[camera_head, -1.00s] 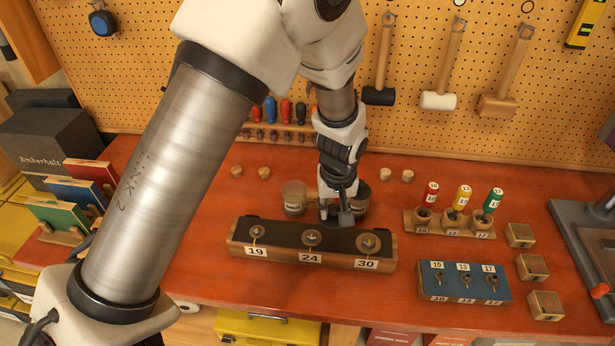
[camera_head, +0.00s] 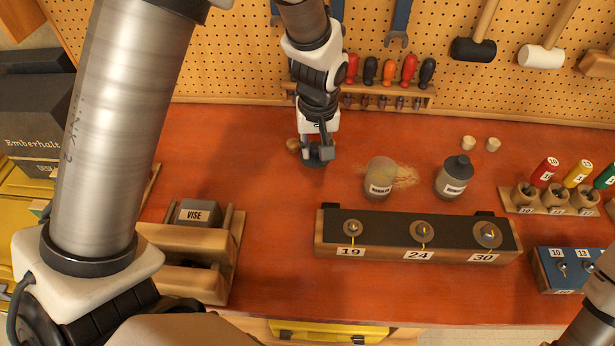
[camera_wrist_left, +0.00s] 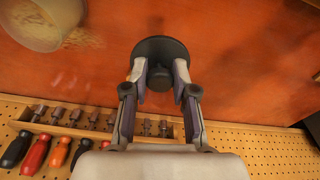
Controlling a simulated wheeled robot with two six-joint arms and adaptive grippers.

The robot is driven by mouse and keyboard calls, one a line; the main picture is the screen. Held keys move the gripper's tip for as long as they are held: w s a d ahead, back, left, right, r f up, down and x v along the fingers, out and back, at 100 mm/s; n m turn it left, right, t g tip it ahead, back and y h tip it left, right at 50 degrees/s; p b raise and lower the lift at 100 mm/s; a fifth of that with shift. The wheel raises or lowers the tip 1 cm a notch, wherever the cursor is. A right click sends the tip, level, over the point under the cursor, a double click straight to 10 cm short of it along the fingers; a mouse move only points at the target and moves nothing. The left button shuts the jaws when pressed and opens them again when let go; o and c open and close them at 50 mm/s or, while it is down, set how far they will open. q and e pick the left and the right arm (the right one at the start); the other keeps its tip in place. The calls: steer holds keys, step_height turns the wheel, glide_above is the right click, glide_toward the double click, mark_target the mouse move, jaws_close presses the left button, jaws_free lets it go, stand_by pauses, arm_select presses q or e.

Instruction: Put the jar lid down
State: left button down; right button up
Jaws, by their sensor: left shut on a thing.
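My left gripper (camera_head: 318,150) is shut on the jar lid (camera_head: 313,162), a dark round disc with a knob. In the left wrist view the lid (camera_wrist_left: 160,49) sits between the two fingers (camera_wrist_left: 160,74), which hold it by the knob. The lid is low over the red bench, left of the open jar; I cannot tell whether it touches the bench. The open labelled jar (camera_head: 380,180) has no lid, and pale shavings (camera_head: 405,176) lie beside it. A second labelled jar (camera_head: 452,180) wears a dark lid. My right gripper is out of view.
A screwdriver rack (camera_head: 385,98) runs along the pegboard behind. A wooden holder marked VISE (camera_head: 190,267) stands front left. The bench between is bare.

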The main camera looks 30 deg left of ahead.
mark_target(314, 184)
arm_select(q)
step_height(314, 184, down, 9)
steer(key=shift+f+p, duration=0.1)
steer(key=shift+p, duration=0.4)
steer(key=shift+s+f, duration=0.1)
steer(key=shift+f, duration=0.05)
steer(key=c, duration=0.9)
jaws_free()
steer(key=r, duration=0.8)
steer(key=s+d+r, duration=0.1)
steer(key=r, duration=0.3)
steer(key=shift+r+b, duration=0.25)
steer(key=shift+b, duration=0.05)
steer(key=shift+s+f, duration=0.1)
steer(key=shift+s, duration=0.05)
